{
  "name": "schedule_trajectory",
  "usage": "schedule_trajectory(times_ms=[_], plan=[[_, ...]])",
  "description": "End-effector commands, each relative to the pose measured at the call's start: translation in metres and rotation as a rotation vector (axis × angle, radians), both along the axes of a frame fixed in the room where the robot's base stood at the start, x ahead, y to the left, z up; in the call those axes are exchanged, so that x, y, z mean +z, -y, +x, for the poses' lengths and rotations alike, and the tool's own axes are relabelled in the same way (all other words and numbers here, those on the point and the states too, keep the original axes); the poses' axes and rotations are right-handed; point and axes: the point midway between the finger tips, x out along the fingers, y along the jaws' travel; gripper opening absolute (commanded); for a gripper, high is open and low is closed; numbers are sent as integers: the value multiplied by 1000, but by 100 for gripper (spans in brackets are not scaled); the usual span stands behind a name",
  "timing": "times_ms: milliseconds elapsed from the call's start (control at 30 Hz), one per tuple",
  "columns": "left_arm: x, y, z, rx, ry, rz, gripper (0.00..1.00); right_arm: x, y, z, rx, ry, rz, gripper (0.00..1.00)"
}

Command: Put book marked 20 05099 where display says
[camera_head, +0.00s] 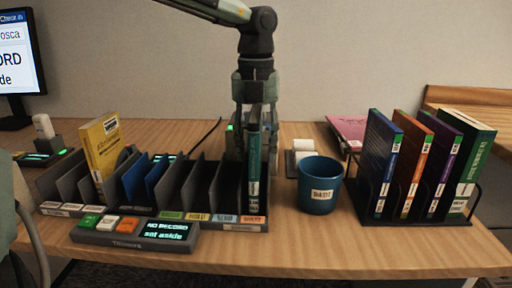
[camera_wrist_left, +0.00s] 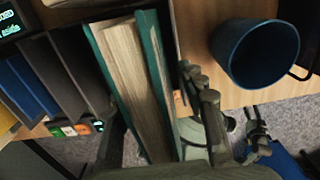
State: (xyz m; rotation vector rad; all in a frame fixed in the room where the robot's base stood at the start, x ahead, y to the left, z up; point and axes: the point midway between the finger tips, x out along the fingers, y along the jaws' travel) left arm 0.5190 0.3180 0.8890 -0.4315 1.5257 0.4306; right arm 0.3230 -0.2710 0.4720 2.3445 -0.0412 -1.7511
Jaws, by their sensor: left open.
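A teal book (camera_head: 254,165) stands upright in the rightmost slot of the grey sorter (camera_head: 245,226); its spine lettering is too small to read. My left gripper (camera_head: 255,118) comes down over it from above, open, with a finger on each side. In the left wrist view the teal book (camera_wrist_left: 154,85) shows its pages between the gripper's fingers (camera_wrist_left: 160,125); I cannot tell whether they touch it. The small display (camera_head: 165,231) on the sorter's front console reads "NO RECORD set aside".
A labelled blue cup (camera_head: 319,190) stands right of the sorter. A black rack (camera_head: 375,210) holds several books at right. A yellow book (camera_head: 101,150) and blue ones (camera_head: 140,180) stand in the sorter's left slots. A monitor (camera_head: 18,55) is at far left.

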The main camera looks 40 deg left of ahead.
Motion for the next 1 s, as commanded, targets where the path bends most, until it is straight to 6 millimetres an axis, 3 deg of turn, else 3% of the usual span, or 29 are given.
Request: schedule_trajectory(times_ms=[133,267,700,1000], plan=[[0,0,0,0,-1,0,41,0,0,0,0,0,0,40],[13,0,1,1,2,0,41,0,0,0,0,0,0,40],[100,0,0,1,3,1,41,0,0,0,0,0,0,40],[120,0,0,-1,-1,1,41,0,0,0,0,0,0,40]])
